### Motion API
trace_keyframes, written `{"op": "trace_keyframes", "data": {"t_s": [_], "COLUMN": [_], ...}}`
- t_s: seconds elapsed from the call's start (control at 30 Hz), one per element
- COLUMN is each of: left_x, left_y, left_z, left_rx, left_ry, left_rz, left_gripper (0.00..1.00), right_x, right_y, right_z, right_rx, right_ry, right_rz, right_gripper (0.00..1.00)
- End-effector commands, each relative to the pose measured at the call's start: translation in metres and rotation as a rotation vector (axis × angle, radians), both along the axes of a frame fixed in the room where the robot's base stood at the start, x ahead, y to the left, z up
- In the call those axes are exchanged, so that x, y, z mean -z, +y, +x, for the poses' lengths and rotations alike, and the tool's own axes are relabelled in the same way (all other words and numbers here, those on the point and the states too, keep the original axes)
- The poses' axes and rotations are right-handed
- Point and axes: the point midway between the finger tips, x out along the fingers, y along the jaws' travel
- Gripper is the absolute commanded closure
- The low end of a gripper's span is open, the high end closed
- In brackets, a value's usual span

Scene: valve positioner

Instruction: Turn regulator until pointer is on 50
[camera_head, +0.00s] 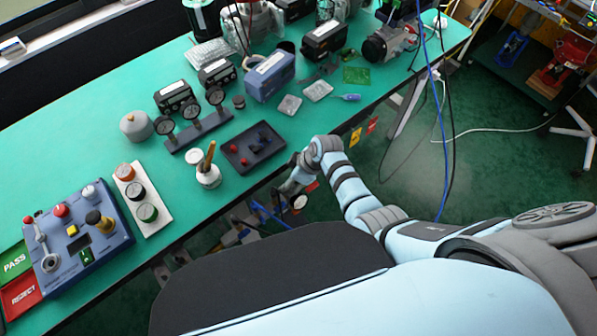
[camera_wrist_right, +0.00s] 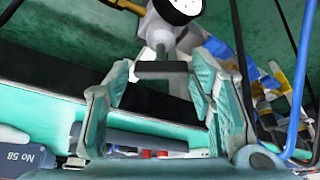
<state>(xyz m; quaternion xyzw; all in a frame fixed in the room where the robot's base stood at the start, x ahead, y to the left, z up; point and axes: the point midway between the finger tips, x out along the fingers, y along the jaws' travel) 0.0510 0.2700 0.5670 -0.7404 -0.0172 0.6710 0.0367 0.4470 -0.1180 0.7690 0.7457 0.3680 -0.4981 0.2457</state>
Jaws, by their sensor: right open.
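The regulator shows in the right wrist view as a grey body with a dark crossbar handle (camera_wrist_right: 162,70) and a white round gauge (camera_wrist_right: 178,8) above it. The gauge is cut by the top edge, and its numbers and pointer position are too small to read. My right gripper (camera_wrist_right: 160,82) is open, with one finger on each side of the crossbar; contact cannot be told. In the head view, the right gripper (camera_head: 291,188) is beyond the table's front edge, close to the small white gauge face (camera_head: 300,202). My left gripper is not in view.
The green table (camera_head: 95,175) holds a blue control box (camera_head: 75,240), a dark tray (camera_head: 253,147), a stand with several gauges (camera_head: 195,132) and other devices. Blue and black cables (camera_head: 440,120) hang right of the arm. Blue pipework also shows in the right wrist view (camera_wrist_right: 300,80).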

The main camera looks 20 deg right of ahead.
Motion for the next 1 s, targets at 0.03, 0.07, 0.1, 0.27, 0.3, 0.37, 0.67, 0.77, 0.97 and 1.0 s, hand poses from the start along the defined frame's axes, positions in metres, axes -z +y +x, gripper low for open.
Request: {"op": "trace_keyframes", "data": {"t_s": [0.03,0.07,0.1,0.27,0.3,0.37,0.67,0.77,0.97,1.0], "left_x": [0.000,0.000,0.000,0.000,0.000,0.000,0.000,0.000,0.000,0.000], "left_y": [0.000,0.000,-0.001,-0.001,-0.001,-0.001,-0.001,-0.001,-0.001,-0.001], "left_z": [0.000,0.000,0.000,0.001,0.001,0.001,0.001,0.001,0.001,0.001], "left_rx": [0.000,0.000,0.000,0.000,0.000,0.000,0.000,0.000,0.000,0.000], "left_ry": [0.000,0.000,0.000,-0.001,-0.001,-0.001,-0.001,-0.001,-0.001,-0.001], "left_rz": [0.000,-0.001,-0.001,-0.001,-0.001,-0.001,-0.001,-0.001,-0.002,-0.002], "left_gripper": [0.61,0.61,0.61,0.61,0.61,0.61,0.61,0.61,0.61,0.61], "right_x": [-0.008,-0.014,-0.023,-0.065,-0.074,-0.085,-0.098,-0.098,-0.098,-0.098], "right_y": [-0.003,-0.005,-0.008,-0.022,-0.025,-0.029,-0.032,-0.032,-0.032,-0.032], "right_z": [-0.002,-0.003,-0.006,-0.017,-0.019,-0.022,-0.026,-0.026,-0.025,-0.025], "right_rx": [0.002,0.002,0.001,0.002,0.002,0.002,0.001,0.001,0.001,0.002], "right_ry": [-0.004,-0.004,-0.004,-0.003,-0.004,-0.002,0.001,0.001,0.001,0.000], "right_rz": [-0.001,-0.001,-0.001,-0.002,-0.001,-0.003,-0.001,-0.001,-0.001,0.000], "right_gripper": [0.50,0.50,0.50,0.50,0.50,0.50,0.50,0.50,0.50,0.50]}}
